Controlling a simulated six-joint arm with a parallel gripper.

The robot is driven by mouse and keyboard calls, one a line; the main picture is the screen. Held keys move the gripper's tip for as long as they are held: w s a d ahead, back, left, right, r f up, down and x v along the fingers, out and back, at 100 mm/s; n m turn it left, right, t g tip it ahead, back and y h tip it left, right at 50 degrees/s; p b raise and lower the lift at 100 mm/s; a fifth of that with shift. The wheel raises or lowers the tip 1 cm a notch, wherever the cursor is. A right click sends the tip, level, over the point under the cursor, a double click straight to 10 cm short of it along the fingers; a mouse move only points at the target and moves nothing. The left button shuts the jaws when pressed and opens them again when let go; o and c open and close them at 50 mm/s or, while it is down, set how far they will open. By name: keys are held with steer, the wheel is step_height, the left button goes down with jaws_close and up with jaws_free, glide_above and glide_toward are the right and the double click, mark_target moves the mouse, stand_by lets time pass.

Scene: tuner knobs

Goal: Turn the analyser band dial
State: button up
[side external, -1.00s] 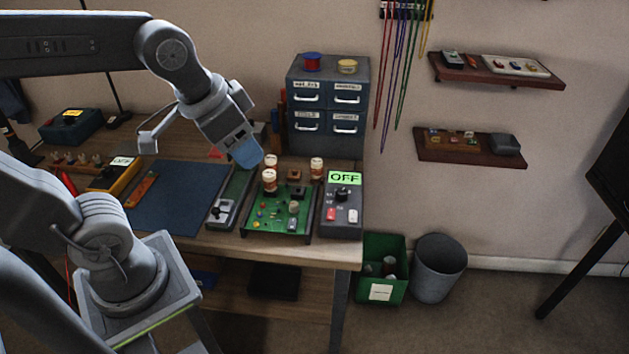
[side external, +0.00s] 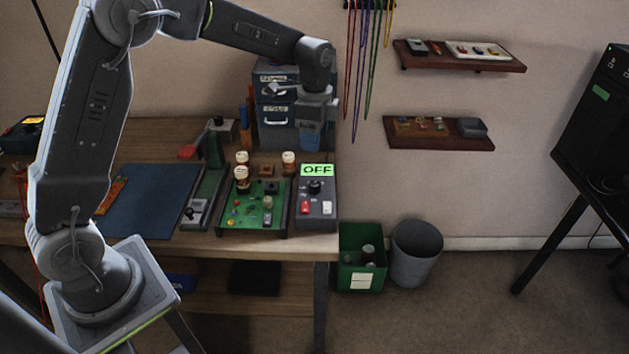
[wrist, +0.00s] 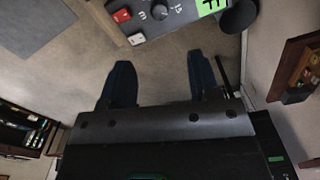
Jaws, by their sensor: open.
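A dark grey box (side external: 316,215) with a green display reading OFF stands at the right front of the bench. A black dial (side external: 315,187) is on its top face, with a red switch (side external: 305,207) and a white switch below it. In the wrist view the dial (wrist: 160,12) is at the top edge, beyond my fingers. My gripper (side external: 310,141) hangs pointing down above and behind the box, in front of the drawer cabinet. In the wrist view my gripper (wrist: 161,68) is open and empty, its blue fingers wide apart and clear of the dial.
A green circuit board (side external: 255,210) with tall capped parts stands just left of the box. The drawer cabinet (side external: 275,115) is close behind my gripper. A green bin (side external: 362,270) and a grey bin (side external: 415,252) are on the floor at right.

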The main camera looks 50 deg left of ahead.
mark_target(315, 183)
step_height(315, 183, down, 14)
steer(key=shift+r, duration=0.25)
stand_by(0.3)
steer(key=c, duration=0.9)
steer(key=shift+n, duration=0.4)
steer(key=n, duration=0.8)
steer(key=shift+n, duration=0.4)
